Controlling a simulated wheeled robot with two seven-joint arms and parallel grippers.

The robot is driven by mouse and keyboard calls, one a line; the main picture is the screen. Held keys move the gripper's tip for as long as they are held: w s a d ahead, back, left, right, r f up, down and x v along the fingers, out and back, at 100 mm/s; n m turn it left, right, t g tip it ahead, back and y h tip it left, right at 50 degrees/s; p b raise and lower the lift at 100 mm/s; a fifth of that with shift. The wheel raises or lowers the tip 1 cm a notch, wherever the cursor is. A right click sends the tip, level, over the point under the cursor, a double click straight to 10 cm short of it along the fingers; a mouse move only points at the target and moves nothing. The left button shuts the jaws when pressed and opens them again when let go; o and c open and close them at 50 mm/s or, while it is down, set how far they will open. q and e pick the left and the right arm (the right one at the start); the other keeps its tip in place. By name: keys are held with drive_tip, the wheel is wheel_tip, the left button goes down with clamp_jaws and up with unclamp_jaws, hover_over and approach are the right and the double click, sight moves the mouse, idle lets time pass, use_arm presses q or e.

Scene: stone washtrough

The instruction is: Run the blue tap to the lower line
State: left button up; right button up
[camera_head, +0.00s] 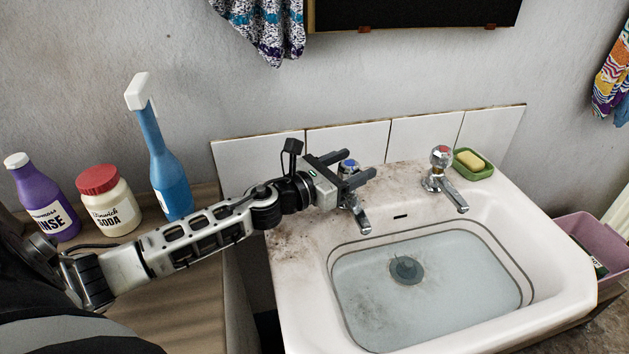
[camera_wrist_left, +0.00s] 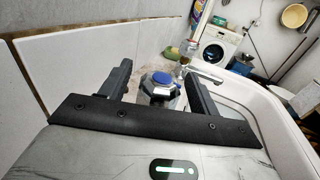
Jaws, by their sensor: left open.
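The blue tap (camera_head: 348,166) stands at the back left of the white basin (camera_head: 573,262); its blue cap also shows in the left wrist view (camera_wrist_left: 160,80). Its spout (camera_head: 362,218) points over the basin, and I see no stream from it. My left gripper (camera_head: 356,166) is open, with one finger on each side of the tap's head; I cannot tell whether they touch it. Clear water (camera_head: 450,285) stands in the basin over a dark round plug (camera_head: 406,270). A dark line (camera_head: 490,232) runs round the basin wall above the water. My right gripper is not in view.
A second chrome tap with a red mark (camera_head: 441,160) stands to the right, beside a green soap dish (camera_head: 484,172) with yellow soap. A blue spray bottle (camera_head: 170,165), a soda jar (camera_head: 108,205) and a purple bottle (camera_head: 48,200) stand left, behind my left arm. Tiles line the wall.

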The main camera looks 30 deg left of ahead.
use_arm(q)
drive_tip(key=b+v, duration=0.3)
drive_tip(key=v, duration=1.1)
drive_tip(key=shift+s+r, duration=0.1)
drive_tip(key=shift+s, duration=0.05)
idle(0.9)
